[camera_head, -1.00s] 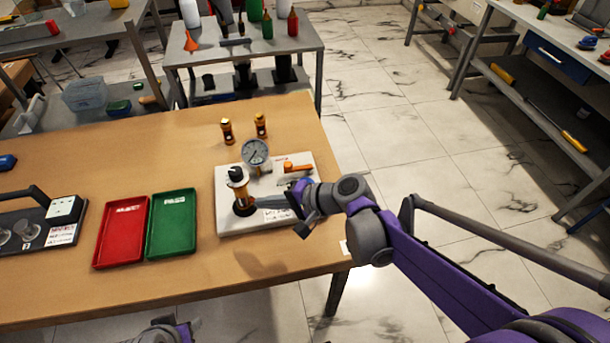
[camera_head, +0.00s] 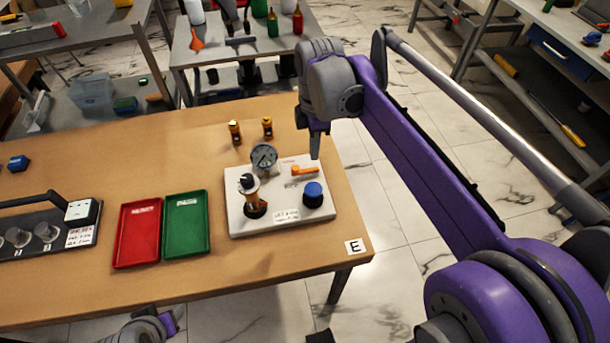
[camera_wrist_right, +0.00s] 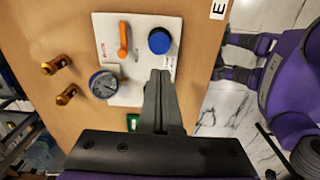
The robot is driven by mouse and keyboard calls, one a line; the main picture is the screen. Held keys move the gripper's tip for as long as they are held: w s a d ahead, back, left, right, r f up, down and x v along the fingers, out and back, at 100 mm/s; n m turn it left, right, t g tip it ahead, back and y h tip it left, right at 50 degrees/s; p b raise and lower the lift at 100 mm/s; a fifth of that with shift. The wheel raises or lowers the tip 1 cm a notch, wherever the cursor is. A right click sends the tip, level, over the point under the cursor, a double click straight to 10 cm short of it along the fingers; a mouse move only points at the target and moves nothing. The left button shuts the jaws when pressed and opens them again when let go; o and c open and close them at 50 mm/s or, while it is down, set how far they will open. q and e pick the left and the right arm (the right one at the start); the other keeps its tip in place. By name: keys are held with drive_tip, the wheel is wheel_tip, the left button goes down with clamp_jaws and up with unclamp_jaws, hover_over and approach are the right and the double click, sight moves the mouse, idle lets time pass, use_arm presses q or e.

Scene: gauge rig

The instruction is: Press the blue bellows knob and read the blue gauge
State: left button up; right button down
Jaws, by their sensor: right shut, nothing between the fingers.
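The blue bellows knob (camera_head: 313,194) stands at the right front of a pale board (camera_head: 285,220). It also shows in the right wrist view (camera_wrist_right: 160,41). The gauge (camera_head: 264,157) stands at the back of the board with a pale dial and a dark needle; I cannot read its value. In the wrist view the gauge (camera_wrist_right: 104,84) is left of the fingers. My right gripper (camera_head: 315,154) is shut and empty, pointing down above the board's back edge, apart from the knob. In the wrist view its fingertips (camera_wrist_right: 160,74) lie just below the knob. My left gripper's fingers are not in view.
A green tray (camera_head: 186,250) and a red tray (camera_head: 136,258) lie left. Bare table lies in front of the board.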

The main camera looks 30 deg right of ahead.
sight(314, 190)
drive_tip(key=shift+d+r, duration=0.15)
drive_tip(key=shift+s, duration=0.1)
wheel_tip(314, 190, down, 14)
drive_tip(key=shift+b, duration=0.65)
